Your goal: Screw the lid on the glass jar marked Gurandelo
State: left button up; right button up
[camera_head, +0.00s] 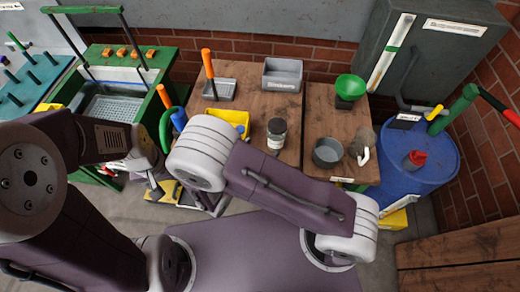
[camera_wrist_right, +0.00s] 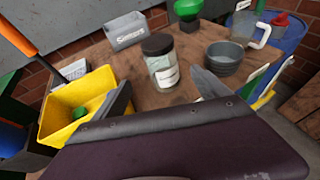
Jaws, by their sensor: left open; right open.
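A clear glass jar (camera_head: 276,141) with a pale label stands upright on the wooden bench. It also shows in the right wrist view (camera_wrist_right: 164,73); its label is too small to read. A dark lid (camera_wrist_right: 157,44) sits on its top; I cannot tell how tightly. My right gripper (camera_wrist_right: 166,89) is open and empty, its dark fingers spread to either side in front of the jar, apart from it. In the head view my right arm hides that gripper. My left gripper (camera_head: 153,188) is open, low at the left, away from the jar and in front of the bench.
A yellow bin (camera_head: 240,116) stands left of the jar, with a green item inside in the wrist view. A grey bin (camera_head: 283,75) is behind. A dark round cup (camera_head: 328,153), a mug (camera_head: 363,142) and a green funnel (camera_head: 351,86) stand right, before a blue barrel (camera_head: 440,165).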

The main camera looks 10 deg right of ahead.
jog(key=s+d+r+m+g+y, duration=0.1)
jog(key=s+d+m+g+y, duration=0.1)
jog(key=s+d+m+g, duration=1.1)
jog(key=w+a+r+m+t+y, duration=0.3)
jog(key=m+y, duration=0.4)
jog(key=m, duration=0.8)
jog(key=shift+w+a+r+t, duration=0.15)
jog(key=shift+w+r+t, duration=0.45)
jog(key=shift+w, duration=0.4)
jog(key=shift+s, duration=0.1)
